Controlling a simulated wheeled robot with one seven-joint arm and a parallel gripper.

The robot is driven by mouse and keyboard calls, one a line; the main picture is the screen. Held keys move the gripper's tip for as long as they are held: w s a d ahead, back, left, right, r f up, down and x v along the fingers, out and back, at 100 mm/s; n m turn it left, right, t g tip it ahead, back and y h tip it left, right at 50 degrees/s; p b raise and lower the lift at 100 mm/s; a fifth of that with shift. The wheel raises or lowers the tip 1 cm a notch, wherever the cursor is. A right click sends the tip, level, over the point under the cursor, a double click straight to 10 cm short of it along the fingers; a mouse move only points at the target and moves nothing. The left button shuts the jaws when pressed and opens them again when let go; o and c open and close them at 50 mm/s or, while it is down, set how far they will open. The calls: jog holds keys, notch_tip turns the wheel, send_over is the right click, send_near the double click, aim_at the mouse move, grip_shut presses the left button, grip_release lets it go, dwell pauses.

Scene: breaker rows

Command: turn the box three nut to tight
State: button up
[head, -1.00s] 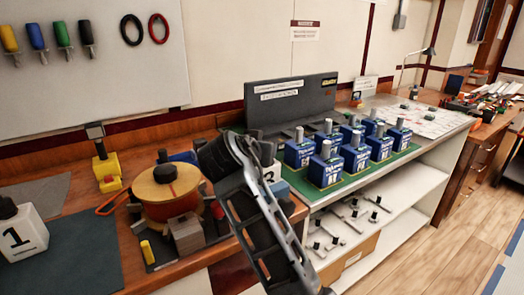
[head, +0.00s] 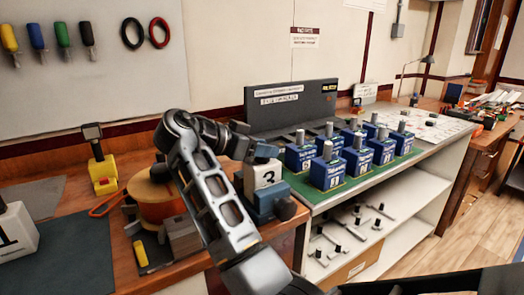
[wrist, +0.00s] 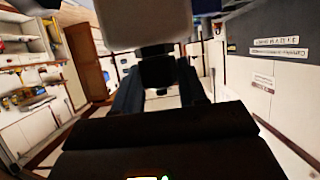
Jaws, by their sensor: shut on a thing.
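The white box three (head: 264,174), marked with a black 3, stands upright in a blue-grey vise (head: 270,204) at the right end of the wooden bench. My gripper (head: 262,153) reaches in from the left at the box's top. In the wrist view, the box (wrist: 145,22) is a blurred pale block at the top edge. The dark nut (wrist: 158,72) is between my two fingers, which are shut on it. In the head view my gripper hides the nut, so its turned angle cannot be read.
Several blue boxes with grey posts (head: 327,172) stand on a green mat just right of the vise. A round orange-brown drum (head: 152,190) is close to my arm on the left. Box one (head: 16,230) stands at far left. A dark panel (head: 292,103) rises behind.

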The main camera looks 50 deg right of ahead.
jog(key=shift+f, duration=0.1)
dwell(0.3)
jog(key=o, duration=1)
jog(key=shift+b+v, duration=0.45)
jog(key=shift+v, duration=3.45)
jog(key=shift+w, duration=0.1)
